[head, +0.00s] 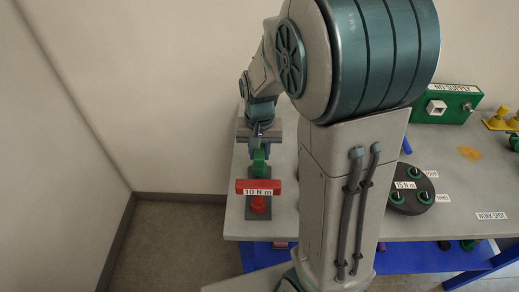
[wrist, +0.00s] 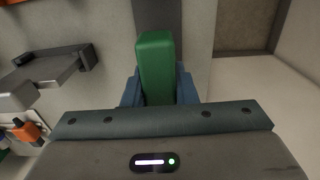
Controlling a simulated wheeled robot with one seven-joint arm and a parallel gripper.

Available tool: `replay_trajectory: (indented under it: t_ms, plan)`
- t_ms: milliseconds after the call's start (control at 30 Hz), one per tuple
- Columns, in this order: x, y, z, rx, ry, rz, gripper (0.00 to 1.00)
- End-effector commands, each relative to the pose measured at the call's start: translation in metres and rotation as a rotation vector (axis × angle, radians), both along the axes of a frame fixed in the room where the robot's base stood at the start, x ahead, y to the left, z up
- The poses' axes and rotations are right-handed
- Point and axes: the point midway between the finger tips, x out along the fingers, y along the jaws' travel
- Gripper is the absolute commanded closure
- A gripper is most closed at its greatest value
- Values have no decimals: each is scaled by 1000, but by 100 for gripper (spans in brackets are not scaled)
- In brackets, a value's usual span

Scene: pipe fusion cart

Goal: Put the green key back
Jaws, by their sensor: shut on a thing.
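The green key (head: 260,163) is under my gripper (head: 260,148) at the left end of the table, in the head view. In the wrist view the green key (wrist: 156,68) stands between the two blue fingers of my gripper (wrist: 158,88), which is shut on it. A dark grey strip lies beyond it. In the head view the key is just behind a red block (head: 258,185) labelled "10 N m". Its lower end is hidden, so I cannot tell whether it touches the dark base.
A red knob (head: 258,205) is in front of the label. A dark round stand (head: 411,208) with green-topped pieces, a green box (head: 430,112) and yellow parts (head: 499,122) are to the right. My arm hides the table's middle. The wrist view shows a grey bracket (wrist: 45,76) and an orange part (wrist: 27,130).

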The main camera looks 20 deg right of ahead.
Motion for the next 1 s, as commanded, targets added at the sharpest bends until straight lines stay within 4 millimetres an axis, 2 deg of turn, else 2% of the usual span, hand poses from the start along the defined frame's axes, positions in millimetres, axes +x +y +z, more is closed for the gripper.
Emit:
replay_trajectory:
  t_ms: [367, 400, 433, 467, 767, 867, 1000]
  plan:
    - [0, 0, -5, 0, -1, 0, 100]
    - [0, 0, -4, 0, -1, 0, 64]
    - [0, 0, -4, 0, -1, 0, 55]
    - [0, 0, -4, 0, 0, 0, 53]
    - [0, 0, -2, 0, -1, 0, 53]
    - [1, 0, 5, 1, -3, 0, 53]
    - [1, 0, 31, 1, -8, 1, 53]
